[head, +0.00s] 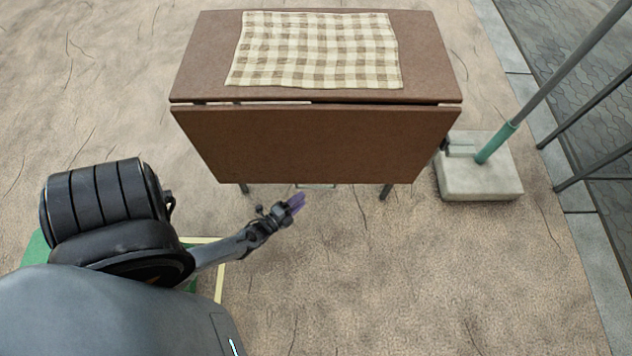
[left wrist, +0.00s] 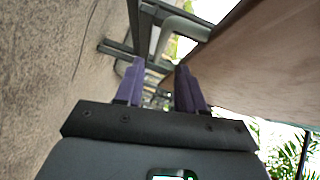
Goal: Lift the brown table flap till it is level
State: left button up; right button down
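The brown table flap (head: 312,146) hangs down steeply along the near side of the brown table (head: 208,62). A narrow gap shows between the flap and the top. My left gripper (head: 298,202) is just below the flap's lower edge, left of its middle. In the left wrist view the purple fingers of my left gripper (left wrist: 159,85) are apart with nothing between them. A wooden panel, likely the flap, shows in that view (left wrist: 265,58), right of the fingers and apart from them. My right gripper is not in view.
A checked cloth (head: 315,50) lies on the table top. Grey table legs (head: 386,192) show below the flap. A pale block (head: 480,180) with a green-and-grey pole stands to the right. The sandy ground in front is mostly clear.

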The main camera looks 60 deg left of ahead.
aim_at(316, 186)
pick_arm(q)
jog(key=shift+b+x, duration=1.9)
jog(key=shift+x, duration=2.7)
jog(key=shift+r, duration=0.1)
grip_shut()
